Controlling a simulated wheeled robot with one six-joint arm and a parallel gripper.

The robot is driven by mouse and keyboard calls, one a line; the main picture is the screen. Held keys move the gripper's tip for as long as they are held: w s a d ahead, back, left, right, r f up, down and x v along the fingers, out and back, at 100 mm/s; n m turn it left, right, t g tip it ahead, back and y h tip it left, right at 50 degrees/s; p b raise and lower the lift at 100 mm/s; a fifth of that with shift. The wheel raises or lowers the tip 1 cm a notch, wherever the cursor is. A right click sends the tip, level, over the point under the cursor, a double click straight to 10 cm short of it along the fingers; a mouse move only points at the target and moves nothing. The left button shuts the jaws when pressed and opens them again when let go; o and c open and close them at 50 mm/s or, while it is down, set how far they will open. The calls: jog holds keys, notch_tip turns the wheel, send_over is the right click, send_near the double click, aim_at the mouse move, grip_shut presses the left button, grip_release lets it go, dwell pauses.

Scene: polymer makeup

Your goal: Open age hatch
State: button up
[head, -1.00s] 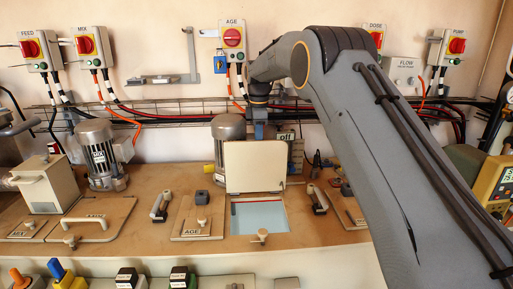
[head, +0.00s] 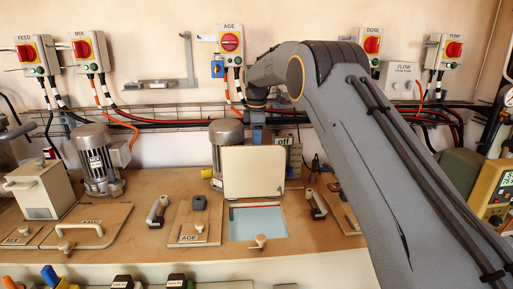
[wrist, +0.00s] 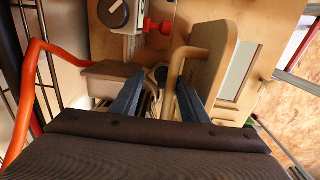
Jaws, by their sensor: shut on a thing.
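The age hatch's pale square lid (head: 254,173) stands roughly upright at the back edge of its opening (head: 257,223), whose light inside shows. In the wrist view the lid (wrist: 212,62) is seen edge-on with a beige bar handle (wrist: 174,72) on its back side. My gripper (wrist: 160,92) has its two blue fingers around this handle and is shut on it. In the head view my gripper (head: 257,133) is behind the lid, its fingertips hidden. A plate marked AGE (head: 190,238) with a small knob lies left of the opening.
A grey motor (head: 226,148) stands close behind the lid on the left. Loose handles lie on either side (head: 157,211) (head: 316,204). Cables and a wire tray (head: 170,113) run along the wall. The wrist view shows an orange hose (wrist: 30,85) at left.

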notch_tip(320, 180, up, 8)
jog(key=p, duration=0.3)
jog(key=shift+s+p, duration=0.2)
jog(key=shift+p, duration=0.15)
